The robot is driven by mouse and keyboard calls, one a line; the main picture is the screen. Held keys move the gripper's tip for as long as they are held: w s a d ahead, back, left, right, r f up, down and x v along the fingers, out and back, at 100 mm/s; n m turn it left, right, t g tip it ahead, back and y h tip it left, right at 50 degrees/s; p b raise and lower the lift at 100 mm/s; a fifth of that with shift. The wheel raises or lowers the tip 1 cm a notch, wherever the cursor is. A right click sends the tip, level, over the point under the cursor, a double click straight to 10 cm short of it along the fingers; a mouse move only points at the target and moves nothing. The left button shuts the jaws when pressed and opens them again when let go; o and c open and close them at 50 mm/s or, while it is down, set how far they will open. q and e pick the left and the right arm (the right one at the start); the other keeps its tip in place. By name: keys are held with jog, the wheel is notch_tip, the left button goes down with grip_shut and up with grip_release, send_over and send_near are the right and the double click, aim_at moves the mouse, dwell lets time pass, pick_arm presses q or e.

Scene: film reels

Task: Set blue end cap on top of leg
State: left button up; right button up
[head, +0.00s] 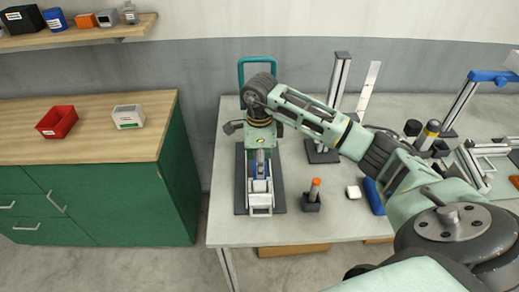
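My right arm comes in from the right, and its gripper (261,170) points down over a dark plate (240,190) at the table's left. Its fingers merge with a pale metal piece (261,199) on the plate, and I cannot tell whether they are open or shut. A bit of blue shows between the fingers, too small to identify. An upright aluminium leg (340,78) stands behind the arm on a dark base (322,153). A blue piece (490,76) sits atop a slanted metal leg (462,103) at the right. My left gripper is out of view.
A small dark holder (311,203) with an orange-tipped tool and a white block (353,192) are near the table's front. A blue object (374,196) lies partly behind my arm. A red bin (57,122) and white box (128,117) stand on the left cabinet (90,150).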

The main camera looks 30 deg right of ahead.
notch_tip(320, 180, up, 7)
jog(key=b, duration=0.3)
jog(key=shift+w, duration=0.1)
jog(key=shift+r, duration=2.55)
